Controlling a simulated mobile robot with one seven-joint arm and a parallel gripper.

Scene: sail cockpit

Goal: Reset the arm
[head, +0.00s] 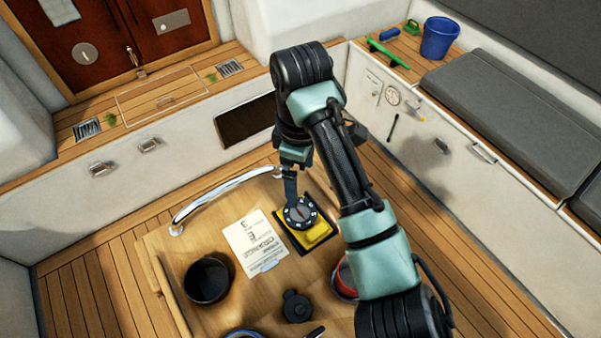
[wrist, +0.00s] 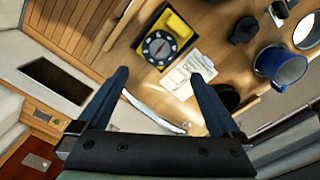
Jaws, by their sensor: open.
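My gripper (head: 290,188) hangs over the far side of the wooden table, beside a round black compass (head: 300,213) in the head view. In the wrist view my gripper (wrist: 160,76) has its two blue fingers spread wide, with nothing held between them. The compass (wrist: 159,48) shows just beyond the fingertips, together with a yellow block (wrist: 178,23) on a dark tray. My arm reaches from the lower right of the head view, bends high up, then points down to the table. It hides part of the table's right side.
A curved metal rail (head: 222,193) edges the table. Benches and a blue bucket (head: 439,38) lie beyond.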

